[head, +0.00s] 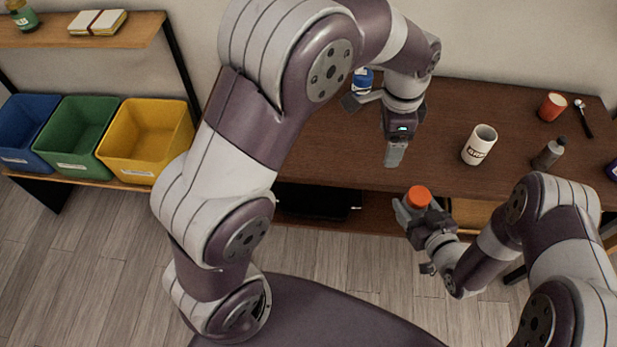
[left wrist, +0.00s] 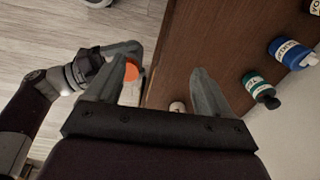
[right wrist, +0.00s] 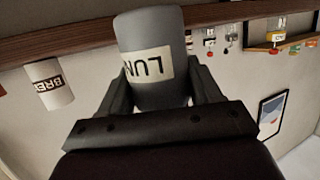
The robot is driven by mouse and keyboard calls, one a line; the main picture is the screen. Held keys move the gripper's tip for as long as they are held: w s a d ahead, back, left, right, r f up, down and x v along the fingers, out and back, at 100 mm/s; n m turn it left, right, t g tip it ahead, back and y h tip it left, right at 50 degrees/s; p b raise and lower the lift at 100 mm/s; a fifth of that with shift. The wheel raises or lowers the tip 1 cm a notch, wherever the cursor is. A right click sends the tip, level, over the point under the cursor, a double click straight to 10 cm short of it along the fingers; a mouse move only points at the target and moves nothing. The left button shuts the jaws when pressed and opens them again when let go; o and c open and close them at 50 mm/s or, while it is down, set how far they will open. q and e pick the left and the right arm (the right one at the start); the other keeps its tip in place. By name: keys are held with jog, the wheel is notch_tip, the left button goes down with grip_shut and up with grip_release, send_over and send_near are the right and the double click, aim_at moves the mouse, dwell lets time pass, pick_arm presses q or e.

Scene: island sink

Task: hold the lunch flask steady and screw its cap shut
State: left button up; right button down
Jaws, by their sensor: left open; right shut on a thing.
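The lunch flask (right wrist: 155,35) is a grey cylinder with a pale label reading "LUN", upside down in the right wrist view. My right gripper (head: 422,212) is shut on its body and holds it in front of the table's front edge. The orange cap (head: 418,196) is at the flask's top in the head view; I cannot tell how tightly it sits. It also shows in the left wrist view (left wrist: 130,72), near one finger of my left gripper. My left gripper (head: 376,128) is open and empty, above the table and apart from the cap in the head view.
On the table (head: 450,103) stand a white mug (head: 479,146), a red cup (head: 552,107), a grey bottle (head: 548,154) and a blue bottle (head: 363,80) behind my left gripper. Blue, green and yellow bins (head: 148,140) stand on a shelf at left.

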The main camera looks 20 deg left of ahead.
pick_arm(q)
jog(key=s+a+n, duration=0.6)
jog(key=s+a, duration=0.1)
jog(key=a, duration=0.4)
pick_arm(e)
jog(key=shift+a, duration=0.25)
jog(key=shift+s+r, duration=0.1)
jog(key=shift+s, duration=0.05)
jog(key=shift+d, duration=0.2)
pick_arm(q)
jog(key=s+a+f+n, duration=0.2)
jog(key=s+f+n, duration=0.1)
jog(key=s+n, duration=0.4)
jog(key=shift+s+f+t, duration=0.4)
pick_arm(e)
jog(key=shift+a, duration=0.1)
